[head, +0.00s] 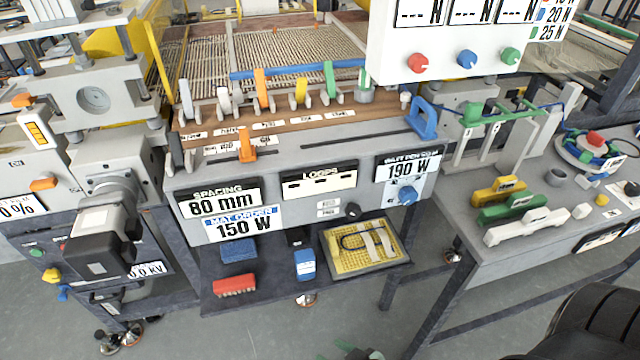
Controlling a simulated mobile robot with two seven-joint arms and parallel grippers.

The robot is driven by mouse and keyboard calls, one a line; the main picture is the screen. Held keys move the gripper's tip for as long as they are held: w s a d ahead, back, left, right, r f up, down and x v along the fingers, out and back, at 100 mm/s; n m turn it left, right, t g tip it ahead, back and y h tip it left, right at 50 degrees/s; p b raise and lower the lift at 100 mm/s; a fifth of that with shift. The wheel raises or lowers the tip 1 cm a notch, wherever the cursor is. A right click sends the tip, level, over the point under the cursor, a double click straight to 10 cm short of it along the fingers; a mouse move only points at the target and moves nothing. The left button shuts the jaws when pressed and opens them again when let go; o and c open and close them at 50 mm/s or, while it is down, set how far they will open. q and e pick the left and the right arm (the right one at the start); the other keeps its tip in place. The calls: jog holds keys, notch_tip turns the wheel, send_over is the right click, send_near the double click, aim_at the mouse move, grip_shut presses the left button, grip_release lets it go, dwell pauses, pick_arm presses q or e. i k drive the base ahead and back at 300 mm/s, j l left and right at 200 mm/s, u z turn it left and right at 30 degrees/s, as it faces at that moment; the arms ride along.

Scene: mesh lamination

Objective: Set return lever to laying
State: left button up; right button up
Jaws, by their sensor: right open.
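An orange lever (246,148) stands up from a short slot in the top of the grey console (350,165), beside small white labels (225,146) too small to read. I cannot tell for sure whether it is the return lever or which position is laying. My left gripper is out of view.
A blue handle (423,118) stands at the right end of a long slot. Yellow, green and white handles (515,226) lie on the right bench. A yellow tray (365,250) and red and blue brushes (235,286) lie on the low shelf.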

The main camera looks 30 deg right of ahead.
aim_at(187, 99)
jog(key=i+j+z, duration=0.35)
jog(key=j, duration=0.25)
jog(key=i+j+z, duration=0.7)
jog(key=i+j, duration=0.05)
jog(key=j, duration=0.1)
